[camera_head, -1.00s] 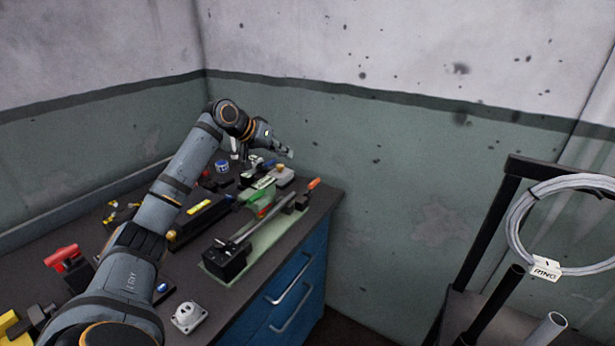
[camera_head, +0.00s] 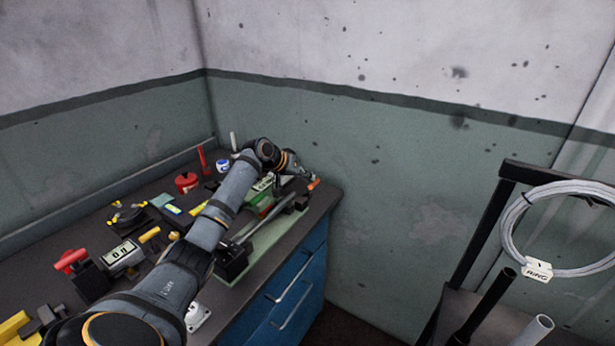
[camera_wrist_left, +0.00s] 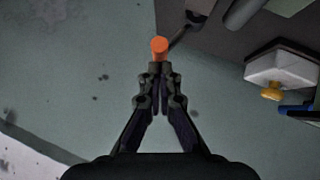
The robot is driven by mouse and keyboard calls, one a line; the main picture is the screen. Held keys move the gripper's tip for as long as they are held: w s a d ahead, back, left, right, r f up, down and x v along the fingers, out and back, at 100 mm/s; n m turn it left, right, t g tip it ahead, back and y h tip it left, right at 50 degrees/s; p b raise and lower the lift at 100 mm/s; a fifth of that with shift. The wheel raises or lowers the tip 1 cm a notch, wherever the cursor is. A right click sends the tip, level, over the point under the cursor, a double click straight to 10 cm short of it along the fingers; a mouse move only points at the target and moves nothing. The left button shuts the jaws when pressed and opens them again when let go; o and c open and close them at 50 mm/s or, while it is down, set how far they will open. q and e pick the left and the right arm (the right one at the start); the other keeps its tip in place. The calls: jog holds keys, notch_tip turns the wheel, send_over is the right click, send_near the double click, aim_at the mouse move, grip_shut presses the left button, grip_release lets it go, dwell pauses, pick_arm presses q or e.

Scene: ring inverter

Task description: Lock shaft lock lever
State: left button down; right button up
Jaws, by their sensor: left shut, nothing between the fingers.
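The shaft lock lever shows as an orange-tipped handle (camera_head: 314,184) by the bench's far right corner, at the right end of a long shaft (camera_head: 272,221) on a pale green base. In the left wrist view the orange tip (camera_wrist_left: 160,46) is just beyond my fingertips, and a dark rod runs from behind it toward the upper right. My left gripper (camera_head: 308,176) is shut and empty, close to this tip; its fingers (camera_wrist_left: 160,76) are together in the wrist view. I cannot tell whether they touch the tip. My right gripper is not in view.
A meter (camera_head: 122,256), a red pot (camera_head: 186,182) and several tools crowd the dark bench left of my arm. A white box with a yellow knob (camera_wrist_left: 271,92) sits at the wrist view's right. A coiled cable (camera_head: 512,226) hangs at the right. The wall is close behind the bench.

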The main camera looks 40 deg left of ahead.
pick_arm(q)
jog(key=d+f+m+y+p, duration=0.3)
jog(key=d+y+p, duration=0.3)
jog(key=p, duration=0.2)
jog(key=shift+w+f+y, duration=0.15)
jog(key=shift+y, duration=0.15)
dwell(0.4)
jog(key=shift+a, duration=0.1)
